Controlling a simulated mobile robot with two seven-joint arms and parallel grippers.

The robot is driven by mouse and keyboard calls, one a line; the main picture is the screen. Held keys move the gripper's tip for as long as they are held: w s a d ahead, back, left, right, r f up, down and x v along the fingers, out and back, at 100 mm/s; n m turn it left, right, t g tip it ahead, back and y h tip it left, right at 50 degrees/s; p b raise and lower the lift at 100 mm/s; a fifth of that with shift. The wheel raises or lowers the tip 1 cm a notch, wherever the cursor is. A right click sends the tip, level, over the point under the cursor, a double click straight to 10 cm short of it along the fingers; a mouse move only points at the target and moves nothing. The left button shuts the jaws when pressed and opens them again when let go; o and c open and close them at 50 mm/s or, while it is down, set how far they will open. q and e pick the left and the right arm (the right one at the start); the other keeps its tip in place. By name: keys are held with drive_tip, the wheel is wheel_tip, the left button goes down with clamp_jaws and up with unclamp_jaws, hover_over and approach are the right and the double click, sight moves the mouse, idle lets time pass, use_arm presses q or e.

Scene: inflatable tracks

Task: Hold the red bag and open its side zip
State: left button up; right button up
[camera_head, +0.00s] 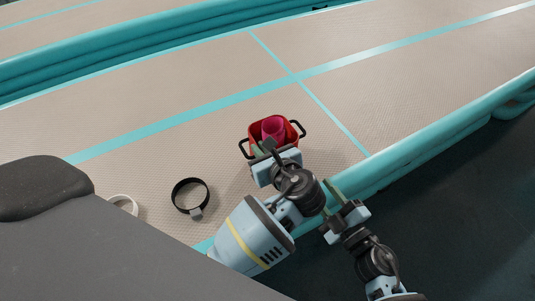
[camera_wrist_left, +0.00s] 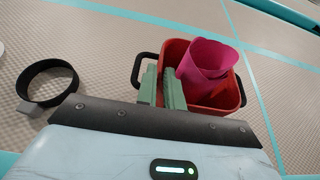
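A red open-topped container (camera_head: 290,129) with two dark handles stands on the beige mat, and I see no zip on it. It also shows in the left wrist view (camera_wrist_left: 228,98). A pink cup (camera_wrist_left: 207,60) sits inside it. My left gripper (camera_wrist_left: 162,86) is at the container's near left side. Its two green fingers overlap the rim, with a narrow gap between them; I cannot tell whether they grip the wall. In the head view my left arm hides the container's near side. My right gripper (camera_head: 336,205) is apart from the container, to its lower right, with its fingers spread and empty.
A black ring-shaped band with a grey block (camera_head: 190,196) lies on the mat left of the container. A white ring (camera_head: 124,203) is partly hidden further left. Teal inflatable tubes (camera_head: 440,118) edge the mat. The mat behind the container is clear.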

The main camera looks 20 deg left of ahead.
sight(254, 130)
use_arm(q)
drive_tip(key=shift+x, duration=1.5)
clamp_jaws()
